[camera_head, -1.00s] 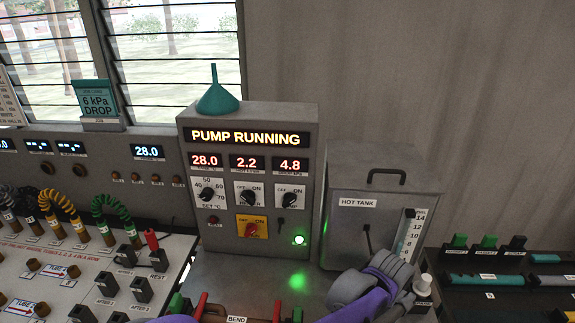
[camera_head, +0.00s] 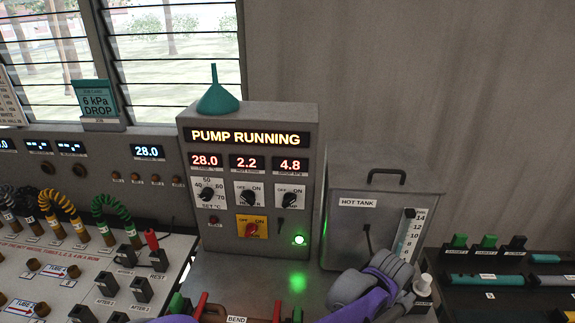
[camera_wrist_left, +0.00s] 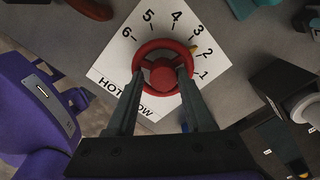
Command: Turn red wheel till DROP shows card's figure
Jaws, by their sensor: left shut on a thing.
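The red wheel (camera_wrist_left: 163,75) sits on a white dial plate (camera_wrist_left: 120,70) marked 1 to 6 in the left wrist view. My left gripper (camera_wrist_left: 161,75) is shut on the wheel, with one finger at each side of the hub. The wheel is not visible in the head view. The card (camera_head: 97,100) reads "6 kPa DROP". On the grey panel (camera_head: 190,135), the rightmost red readout (camera_head: 290,164) shows 4.8; its small label is hard to read. My right gripper is not in view.
The other panel readouts show 28.0 and 2.2, under the sign "PUMP RUNNING" (camera_head: 248,138). A hot tank (camera_head: 350,230) stands right of the panel. A hose board (camera_head: 60,270) is at left. Racks with coloured clips (camera_head: 500,285) are at right.

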